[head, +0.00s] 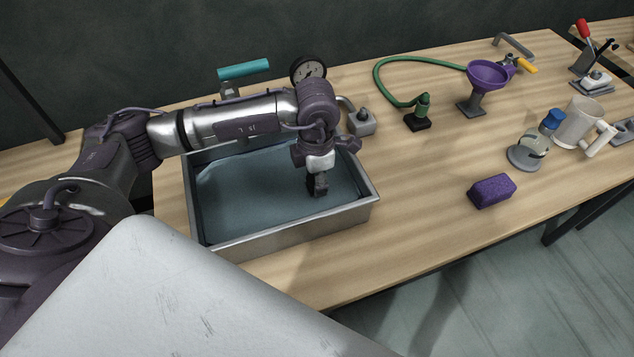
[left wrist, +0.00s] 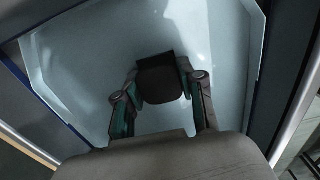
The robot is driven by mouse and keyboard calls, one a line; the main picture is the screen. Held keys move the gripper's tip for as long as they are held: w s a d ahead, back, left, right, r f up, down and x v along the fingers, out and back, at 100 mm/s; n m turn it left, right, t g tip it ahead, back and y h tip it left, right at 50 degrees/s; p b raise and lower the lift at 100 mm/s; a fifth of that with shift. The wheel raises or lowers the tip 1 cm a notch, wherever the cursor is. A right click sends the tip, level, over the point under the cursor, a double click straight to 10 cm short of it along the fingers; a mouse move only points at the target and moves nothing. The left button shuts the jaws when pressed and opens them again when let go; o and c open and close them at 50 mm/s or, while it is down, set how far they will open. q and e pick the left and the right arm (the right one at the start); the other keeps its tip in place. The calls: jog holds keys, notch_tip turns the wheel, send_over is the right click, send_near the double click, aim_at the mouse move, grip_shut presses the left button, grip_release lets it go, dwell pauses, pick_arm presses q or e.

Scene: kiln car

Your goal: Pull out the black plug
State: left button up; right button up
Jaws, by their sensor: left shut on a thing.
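The metal basin (head: 295,229) is set in the wooden table and holds bluish-grey water (head: 250,190). My left arm reaches over it from the left, and my left gripper (head: 318,186) points down into its right part. In the left wrist view the gripper (left wrist: 160,90) is shut on the black plug (left wrist: 160,82), a dark block between its two fingers. The plug's lower end and the drain are hidden from the head view by the gripper. I cannot tell whether the plug is still seated. My right gripper is not in view.
Behind the basin are a teal handle (head: 243,70), a round gauge (head: 308,69) and a tap block (head: 361,122). A green hose (head: 392,64), purple funnel (head: 487,76), purple sponge (head: 492,190) and white mug (head: 577,124) stand to the right. The table's front right is clear.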

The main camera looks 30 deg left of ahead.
pick_arm(q)
grip_shut()
jog(key=shift+o, duration=2.2)
grip_release()
grip_shut()
jog(key=shift+r, duration=0.35)
jog(key=shift+r+p, duration=0.8)
jog(key=shift+r, duration=0.35)
jog(key=shift+r+p, duration=1.65)
jog(key=shift+r, duration=1.5)
